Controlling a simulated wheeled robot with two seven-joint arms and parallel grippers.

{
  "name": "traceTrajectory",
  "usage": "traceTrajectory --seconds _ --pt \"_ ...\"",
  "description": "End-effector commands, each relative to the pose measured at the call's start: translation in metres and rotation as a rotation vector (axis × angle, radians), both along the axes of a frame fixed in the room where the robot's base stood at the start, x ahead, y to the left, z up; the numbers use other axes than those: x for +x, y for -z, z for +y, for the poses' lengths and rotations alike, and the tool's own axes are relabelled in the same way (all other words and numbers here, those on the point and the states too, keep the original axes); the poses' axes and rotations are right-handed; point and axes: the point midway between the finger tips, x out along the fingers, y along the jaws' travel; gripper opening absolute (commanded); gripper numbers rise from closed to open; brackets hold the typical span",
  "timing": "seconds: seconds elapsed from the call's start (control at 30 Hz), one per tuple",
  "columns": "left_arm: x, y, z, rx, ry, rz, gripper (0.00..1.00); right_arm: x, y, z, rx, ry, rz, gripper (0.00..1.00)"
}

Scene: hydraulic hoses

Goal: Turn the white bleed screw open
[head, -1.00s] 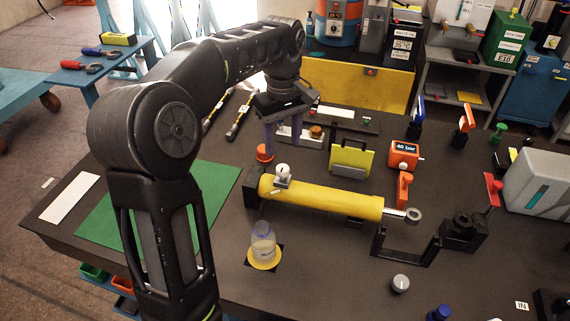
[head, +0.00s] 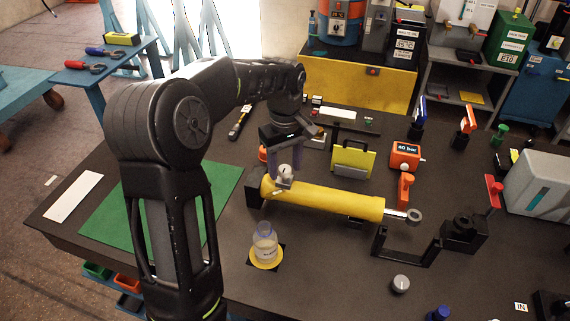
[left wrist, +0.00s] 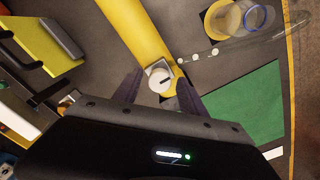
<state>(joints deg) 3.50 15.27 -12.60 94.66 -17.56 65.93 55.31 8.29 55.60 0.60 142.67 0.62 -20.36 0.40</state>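The white bleed screw (head: 284,170) is a round knob with a dark slot, on a small block at the left end of the yellow cylinder (head: 335,201). My left gripper (head: 284,168) points down at it, with its fingers on either side. In the left wrist view, the screw (left wrist: 160,80) sits between the spread fingertips (left wrist: 160,88), with gaps visible beside it; the gripper looks open. A clear bottle (head: 265,243) stands on a yellow disc in front of the cylinder. In the left wrist view a clear tube (left wrist: 215,49) runs toward the bottle. My right gripper is not visible.
An orange cap (head: 262,153) stands close behind the gripper. A yellow-green panel (head: 353,161) and an orange 40 bar gauge (head: 405,155) stand farther back. A black bracket (head: 405,255) is at the rod end.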

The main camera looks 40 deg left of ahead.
Motion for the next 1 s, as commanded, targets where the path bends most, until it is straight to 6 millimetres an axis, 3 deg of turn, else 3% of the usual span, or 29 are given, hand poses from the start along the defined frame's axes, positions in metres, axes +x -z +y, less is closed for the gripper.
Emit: traceTrajectory --seconds 0.57,1.0 --pt "0.0001 -0.0004 0.0 0.0 0.0 0.0 0.01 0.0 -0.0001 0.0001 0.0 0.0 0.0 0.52" --pt "0.0002 -0.0005 0.0001 0.0 0.024 0.0 0.0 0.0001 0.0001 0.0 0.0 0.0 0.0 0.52"
